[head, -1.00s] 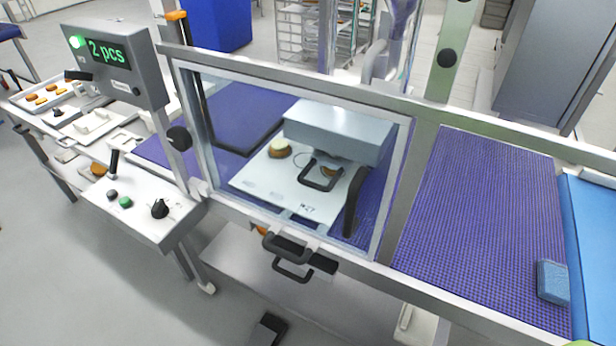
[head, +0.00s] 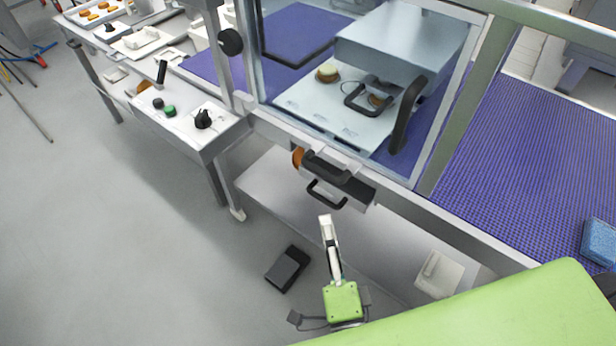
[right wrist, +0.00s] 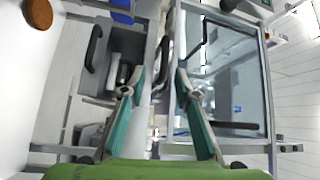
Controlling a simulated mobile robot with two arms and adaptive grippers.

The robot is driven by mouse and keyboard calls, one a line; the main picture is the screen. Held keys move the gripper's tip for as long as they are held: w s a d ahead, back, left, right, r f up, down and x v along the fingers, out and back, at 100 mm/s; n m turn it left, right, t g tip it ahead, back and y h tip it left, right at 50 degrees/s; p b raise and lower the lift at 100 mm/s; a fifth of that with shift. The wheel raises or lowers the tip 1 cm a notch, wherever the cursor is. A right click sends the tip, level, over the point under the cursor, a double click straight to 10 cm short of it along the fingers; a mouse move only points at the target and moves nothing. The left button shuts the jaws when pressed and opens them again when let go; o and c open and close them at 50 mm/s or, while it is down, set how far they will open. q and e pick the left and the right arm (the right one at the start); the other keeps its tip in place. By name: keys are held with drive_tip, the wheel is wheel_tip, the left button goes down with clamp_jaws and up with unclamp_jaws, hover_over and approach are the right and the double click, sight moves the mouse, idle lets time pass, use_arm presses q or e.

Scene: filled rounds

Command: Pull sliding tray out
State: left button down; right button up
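A grey tray (head: 355,193) with a black handle (head: 326,196) sits under the lower edge of the windowed guard. A second black handle (head: 328,167) is just above it on the guard frame. My right gripper (head: 326,220) is below and close to the tray handle, pointing up toward it in the head view. In the right wrist view, its two teal fingers (right wrist: 158,82) are spread apart with nothing between them. There the tray (right wrist: 125,45) and its handle (right wrist: 94,48) lie left of the fingers. My left gripper is out of view.
The clear guard window (head: 345,80) covers a white plate (head: 310,110) with buns and a grey press block (head: 400,45). A control box (head: 180,115) is at left. A black pedal (head: 287,269) is on the floor. A blue sponge (head: 598,242) lies on the purple belt.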

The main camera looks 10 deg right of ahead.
sight(320, 169)
drive_tip(key=shift+m, duration=0.4)
drive_tip(key=w+r+p, duration=0.1)
drive_tip(key=w, duration=0.3)
drive_tip(key=w+d+r+p, duration=0.1)
drive_tip(key=w, duration=0.3)
drive_tip(key=w+r+p, duration=0.1)
drive_tip(key=w, duration=0.3)
drive_tip(key=shift+w+d+p, duration=0.3)
drive_tip(key=shift+d+p, duration=0.05)
drive_tip(key=shift+d, duration=0.05)
drive_tip(key=shift+w+d, duration=0.1)
drive_tip(key=shift+w, duration=0.4)
drive_tip(key=shift+f, duration=0.1)
clamp_jaws()
